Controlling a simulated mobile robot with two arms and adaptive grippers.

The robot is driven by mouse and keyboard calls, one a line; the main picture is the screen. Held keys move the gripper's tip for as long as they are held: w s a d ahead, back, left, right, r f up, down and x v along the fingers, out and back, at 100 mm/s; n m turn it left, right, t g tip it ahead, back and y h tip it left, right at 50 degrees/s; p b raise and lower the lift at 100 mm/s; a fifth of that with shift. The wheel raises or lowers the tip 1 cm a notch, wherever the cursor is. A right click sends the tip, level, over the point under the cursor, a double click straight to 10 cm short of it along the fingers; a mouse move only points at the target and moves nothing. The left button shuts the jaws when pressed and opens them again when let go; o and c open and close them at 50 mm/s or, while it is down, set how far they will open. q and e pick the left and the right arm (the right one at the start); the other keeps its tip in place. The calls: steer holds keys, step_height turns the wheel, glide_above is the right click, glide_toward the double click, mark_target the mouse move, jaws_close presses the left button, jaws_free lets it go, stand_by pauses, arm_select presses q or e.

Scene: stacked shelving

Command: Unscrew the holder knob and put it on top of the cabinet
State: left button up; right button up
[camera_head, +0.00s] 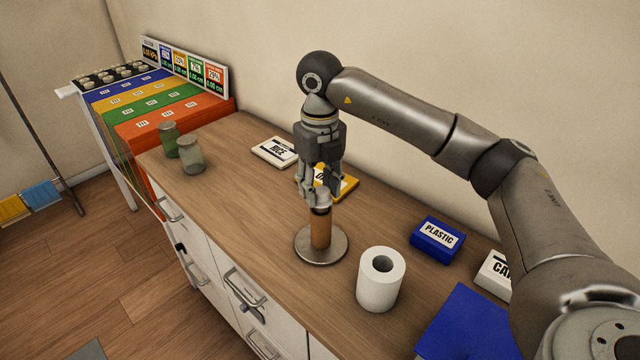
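The holder has a brown upright post (321,231) on a round metal base (321,246), standing on the wooden cabinet top (240,215). My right gripper (320,196) points down at the top of the post, with its fingers around the upper end. The knob is mostly hidden between the fingers, and I cannot tell whether they are shut on it. My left gripper is not in view.
A white paper roll (381,280) stands just right of the holder. Rice (275,151), yellow (345,184) and blue plastic (437,238) boxes lie along the wall side. Two glass jars (190,155) stand at the far left end. The top left of the holder is clear.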

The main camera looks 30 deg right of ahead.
steer(key=c, duration=0.4)
steer(key=shift+s+n, duration=0.1)
steer(key=shift+n, duration=0.3)
steer(key=shift+c, duration=0.2)
steer(key=shift+r+p, duration=0.45)
steer(key=shift+r, duration=0.3)
steer(key=shift+r+p, duration=0.4)
steer(key=shift+r, duration=0.15)
